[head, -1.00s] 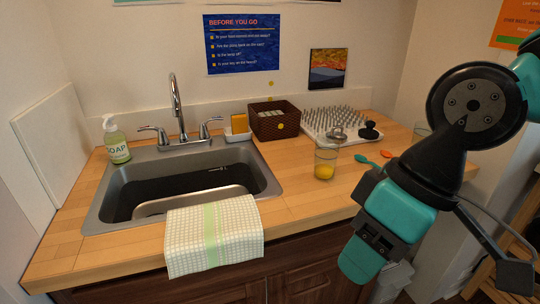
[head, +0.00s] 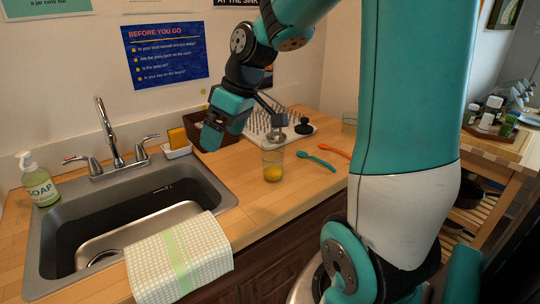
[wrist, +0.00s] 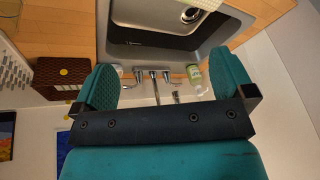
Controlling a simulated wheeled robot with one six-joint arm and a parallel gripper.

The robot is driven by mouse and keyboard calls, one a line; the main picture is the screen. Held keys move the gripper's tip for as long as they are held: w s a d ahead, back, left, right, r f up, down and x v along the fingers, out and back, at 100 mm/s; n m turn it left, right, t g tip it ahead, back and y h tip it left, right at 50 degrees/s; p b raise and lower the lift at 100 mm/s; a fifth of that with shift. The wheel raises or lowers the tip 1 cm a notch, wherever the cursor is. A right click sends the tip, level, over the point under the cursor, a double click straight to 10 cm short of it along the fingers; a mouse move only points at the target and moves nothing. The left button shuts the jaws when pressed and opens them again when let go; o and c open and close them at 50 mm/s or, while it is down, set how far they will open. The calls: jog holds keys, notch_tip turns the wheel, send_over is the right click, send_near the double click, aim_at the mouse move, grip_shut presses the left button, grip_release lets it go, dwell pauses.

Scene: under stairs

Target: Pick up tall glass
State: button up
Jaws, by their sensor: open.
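A clear glass (head: 273,163) with yellow in its lower part stands upright on the wooden counter, right of the sink, in the head view. A second clear glass (head: 349,123) stands farther back, partly hidden by my arm. I cannot tell for sure which is the tall glass; the nearer one shows more fully. My gripper (head: 218,138) hangs above the counter, up and left of the nearer glass and apart from it. In the wrist view my gripper (wrist: 163,85) is open and empty, with the faucet and sink between its fingers.
The sink (head: 200,178) has a faucet (head: 112,135), a soap bottle (head: 40,184) and a draped towel (head: 180,262). A brown basket (head: 208,134), a spiked drying rack (head: 262,122) and teal (head: 316,161) and orange (head: 335,151) spoons lie around the nearer glass.

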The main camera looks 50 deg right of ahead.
jog(key=r+m+h+p, duration=0.1)
send_over(271, 150)
jog(key=s+a, duration=0.2)
jog(key=a, duration=0.2)
jog(key=s+d+m+t+h, duration=0.1)
jog(key=s+d, duration=0.1)
jog(key=d, duration=0.6)
jog(key=shift+p+x, duration=2.8)
jog(key=shift+x, duration=5.85)
jog(key=shift+d, duration=0.15)
jog(key=c, duration=1.1)
